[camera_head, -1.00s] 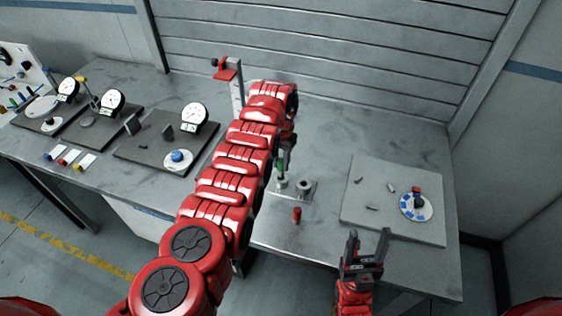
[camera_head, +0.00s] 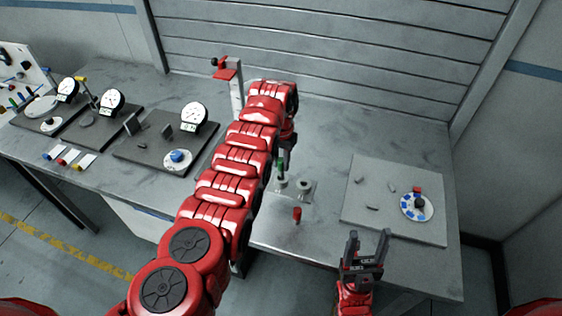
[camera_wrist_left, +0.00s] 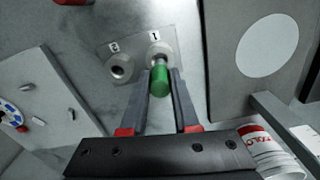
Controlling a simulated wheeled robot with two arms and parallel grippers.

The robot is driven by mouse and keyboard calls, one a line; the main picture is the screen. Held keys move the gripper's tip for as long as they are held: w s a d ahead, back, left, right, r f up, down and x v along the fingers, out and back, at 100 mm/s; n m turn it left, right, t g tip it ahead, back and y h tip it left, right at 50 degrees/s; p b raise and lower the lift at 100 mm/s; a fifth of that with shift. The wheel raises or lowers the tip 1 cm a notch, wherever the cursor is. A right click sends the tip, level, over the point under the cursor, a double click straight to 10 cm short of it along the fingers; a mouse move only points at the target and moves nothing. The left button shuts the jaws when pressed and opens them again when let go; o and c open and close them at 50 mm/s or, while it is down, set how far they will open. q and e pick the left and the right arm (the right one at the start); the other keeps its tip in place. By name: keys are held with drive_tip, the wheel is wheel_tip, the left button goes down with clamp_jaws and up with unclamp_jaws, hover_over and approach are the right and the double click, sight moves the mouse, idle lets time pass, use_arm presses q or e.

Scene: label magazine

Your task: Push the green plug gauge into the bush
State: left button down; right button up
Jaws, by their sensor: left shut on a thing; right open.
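The green plug gauge (camera_wrist_left: 161,84) is between the fingers of my left gripper (camera_wrist_left: 160,92), which is shut on it. Its pale end points at the bush marked 1 (camera_wrist_left: 158,50) and lines up with it in the left wrist view. Whether the tip is inside the bore is hard to tell. In the head view the green gauge (camera_head: 280,164) stands upright over the bush (camera_head: 281,183), beside my left gripper (camera_head: 286,160), partly hidden by my arm.
A second bush, marked 2 (camera_wrist_left: 121,66), sits on the same plate. A red plug (camera_head: 297,214) stands in front of the plate. A grey board (camera_head: 400,225) with a blue-and-white dial lies at the right. Dial gauges (camera_head: 194,117) stand at the left.

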use_arm(q)
drive_tip(key=shift+f+b, duration=1.7)
drive_tip(key=shift+f, duration=0.4)
drive_tip(key=c, duration=0.6)
unclamp_jaws()
drive_tip(key=shift+r, duration=0.15)
drive_tip(key=shift+w+r, duration=0.1)
drive_tip(key=shift+r, duration=0.1)
wheel_tip(320, 180, up, 11)
drive_tip(key=b, duration=0.4)
drive_tip(key=shift+r, duration=0.1)
wheel_tip(320, 180, up, 6)
drive_tip(key=p, duration=0.6)
hover_over(281, 169)
drive_tip(key=w, duration=0.1)
drive_tip(key=shift+f, duration=0.2)
